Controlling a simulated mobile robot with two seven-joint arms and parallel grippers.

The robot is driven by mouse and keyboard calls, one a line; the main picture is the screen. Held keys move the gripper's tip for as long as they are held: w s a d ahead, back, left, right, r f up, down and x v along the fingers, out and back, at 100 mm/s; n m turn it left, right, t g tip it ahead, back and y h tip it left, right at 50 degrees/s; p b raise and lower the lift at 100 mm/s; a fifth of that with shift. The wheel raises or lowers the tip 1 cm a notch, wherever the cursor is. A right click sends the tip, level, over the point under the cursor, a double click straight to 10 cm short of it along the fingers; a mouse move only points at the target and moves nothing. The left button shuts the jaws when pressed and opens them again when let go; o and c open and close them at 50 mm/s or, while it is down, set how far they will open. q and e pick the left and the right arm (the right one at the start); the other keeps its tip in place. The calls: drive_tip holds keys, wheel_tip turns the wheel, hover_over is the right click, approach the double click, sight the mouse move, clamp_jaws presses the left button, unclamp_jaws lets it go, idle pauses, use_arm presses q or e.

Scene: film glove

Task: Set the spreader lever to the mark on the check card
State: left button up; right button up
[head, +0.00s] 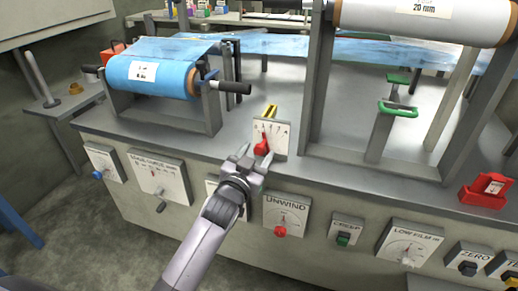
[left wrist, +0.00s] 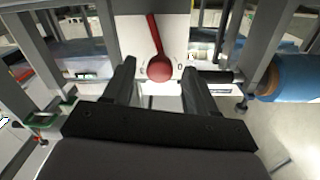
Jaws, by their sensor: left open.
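The spreader lever, a red lever with a round red knob (head: 262,147), stands in front of a white scale plate (head: 281,137) on the bench's front edge. My left gripper (head: 252,158) is open, just in front of and below the knob. In the left wrist view the knob (left wrist: 160,69) shows between the two open fingertips, with the lever's red arm running up the white plate (left wrist: 178,32). I cannot tell whether the fingertips reach around it. A small white card (head: 494,187), perhaps the check card, sits in a red holder at the right; its mark is too small to read.
A blue film roll (head: 152,76) stands at the back left, and a large white roll (head: 425,20) on grey posts at the right. Below the bench edge are panels, including the UNWIND dial (head: 286,214). Green handles (head: 398,109) stand behind at the right.

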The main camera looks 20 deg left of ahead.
use_arm(q)
drive_tip(key=shift+s+a+p, duration=0.15)
drive_tip(key=shift+s+p, duration=0.15)
drive_tip(key=shift+s, duration=2.05)
drive_tip(key=s+a+f+g+h, duration=0.1)
drive_tip(key=s+f+g, duration=0.3)
drive_tip(key=s+f, duration=0.65)
drive_tip(key=s+f+g, duration=0.3)
drive_tip(key=s+f, duration=0.4)
drive_tip(key=s, duration=0.6)
wheel_tip(320, 180, up, 12)
drive_tip(key=s+a+p, duration=0.1)
drive_tip(key=s+p, duration=0.1)
drive_tip(key=p, duration=1.2)
drive_tip(key=shift+a+f+n+p, duration=0.25)
drive_tip(key=shift+a+n+p, duration=0.05)
drive_tip(key=shift+n, duration=0.1)
drive_tip(key=shift+f, duration=0.1)
